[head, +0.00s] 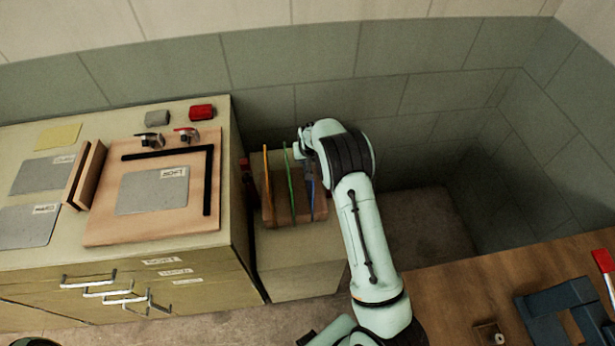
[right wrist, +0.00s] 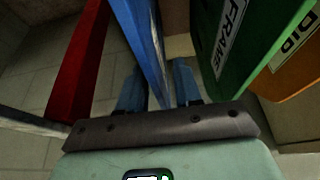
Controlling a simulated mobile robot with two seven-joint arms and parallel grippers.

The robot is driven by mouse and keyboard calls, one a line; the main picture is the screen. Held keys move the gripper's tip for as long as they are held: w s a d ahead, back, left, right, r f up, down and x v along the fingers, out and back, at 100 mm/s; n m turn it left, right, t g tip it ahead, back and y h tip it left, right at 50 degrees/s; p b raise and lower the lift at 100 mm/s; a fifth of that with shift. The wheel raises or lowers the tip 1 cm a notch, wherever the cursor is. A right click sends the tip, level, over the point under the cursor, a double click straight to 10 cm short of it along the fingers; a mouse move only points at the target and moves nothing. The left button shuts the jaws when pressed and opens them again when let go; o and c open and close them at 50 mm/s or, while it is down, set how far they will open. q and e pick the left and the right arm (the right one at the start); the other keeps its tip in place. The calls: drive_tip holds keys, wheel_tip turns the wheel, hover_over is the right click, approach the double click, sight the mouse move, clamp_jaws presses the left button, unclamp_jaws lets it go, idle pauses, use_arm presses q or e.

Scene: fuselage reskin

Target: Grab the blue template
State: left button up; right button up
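The blue template (head: 309,186) stands upright in the small wooden rack (head: 284,222), to the right of a green template (head: 289,182) and an orange template (head: 267,185). My right arm reaches over the rack, and its gripper is mostly hidden in the head view. In the right wrist view my right gripper (right wrist: 157,72) is open, with the blue template (right wrist: 146,38) between its two fingers. A gap shows between the template and the fingers. My left gripper is not in view.
In the right wrist view, the green template (right wrist: 235,60) labelled FRAME stands close on the right, and a red upright piece (right wrist: 78,65) on the left. A cabinet (head: 190,290) with a board (head: 105,230) on top stands left of the rack. A wooden table (head: 460,285) is at lower right.

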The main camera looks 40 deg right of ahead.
clamp_jaws()
idle(1.2)
